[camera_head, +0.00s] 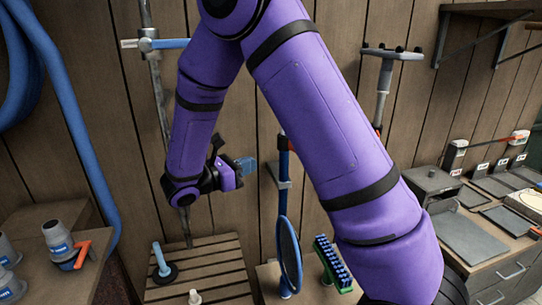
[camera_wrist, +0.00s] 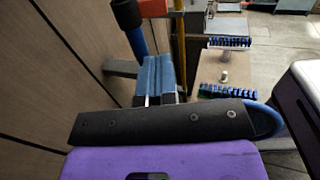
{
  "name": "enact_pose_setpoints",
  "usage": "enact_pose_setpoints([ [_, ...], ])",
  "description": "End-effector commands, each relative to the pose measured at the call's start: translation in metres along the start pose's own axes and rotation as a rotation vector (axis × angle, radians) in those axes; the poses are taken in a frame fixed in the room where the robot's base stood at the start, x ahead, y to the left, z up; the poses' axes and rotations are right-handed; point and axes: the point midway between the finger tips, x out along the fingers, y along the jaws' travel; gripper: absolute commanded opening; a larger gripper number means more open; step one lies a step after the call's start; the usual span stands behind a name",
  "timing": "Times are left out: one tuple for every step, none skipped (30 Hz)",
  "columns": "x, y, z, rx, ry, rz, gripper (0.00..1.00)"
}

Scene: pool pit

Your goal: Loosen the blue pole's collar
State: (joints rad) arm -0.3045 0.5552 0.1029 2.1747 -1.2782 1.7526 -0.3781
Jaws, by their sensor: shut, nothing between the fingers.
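The blue pole (camera_head: 282,200) stands upright against the plank wall, with a blue oval hoop at its lower end. A grey bracket sits behind it, and my purple arm covers part of the area to its right. In the wrist view the blue pole (camera_wrist: 137,42) shows at the top, with a dark collar (camera_wrist: 126,14) and an orange-red piece (camera_wrist: 154,8) beside it, cut off by the frame edge. My gripper (camera_head: 247,166) is shut and empty, its blue fingers (camera_wrist: 158,76) together, left of the pole in the head view. I see no contact with the collar.
A slatted wooden bench (camera_head: 205,265) is below my gripper. A green brush with blue bristles (camera_head: 332,262) leans right of the hoop. A metal pipe with a blue-handled clamp (camera_head: 160,44) is on the wall at left. A workbench (camera_head: 495,240) stands at right.

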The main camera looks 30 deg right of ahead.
Motion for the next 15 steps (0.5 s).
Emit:
enact_pose_setpoints([
  [0.003, 0.0, 0.0, -0.001, -0.002, 0.0, 0.0],
  [0.005, 0.0, 0.0, -0.001, -0.002, 0.0, 0.0],
  [0.01, 0.0, 0.0, -0.001, -0.002, -0.001, 0.0],
  [0.014, 0.0, 0.0, -0.001, -0.002, -0.002, 0.0],
  [0.018, -0.001, 0.0, -0.001, -0.002, -0.003, 0.0],
  [0.024, -0.001, 0.0, -0.001, -0.002, -0.003, 0.0],
  [0.029, -0.001, 0.0, -0.001, -0.001, -0.003, 0.0],
  [0.035, -0.001, 0.0, 0.0, -0.001, -0.004, 0.0],
  [0.043, -0.001, 0.0, 0.0, -0.001, -0.004, 0.0],
  [0.048, -0.001, 0.0, 0.0, -0.001, -0.004, 0.0],
  [0.054, -0.001, 0.0, -0.001, -0.001, -0.005, 0.0],
  [0.062, -0.001, 0.0, -0.001, 0.0, -0.004, 0.0],
  [0.067, -0.001, 0.0, -0.001, 0.0, -0.004, 0.0],
  [0.073, -0.001, 0.0, -0.001, 0.0, -0.005, 0.0],
  [0.081, -0.001, 0.0, 0.0, -0.001, -0.004, 0.0],
])
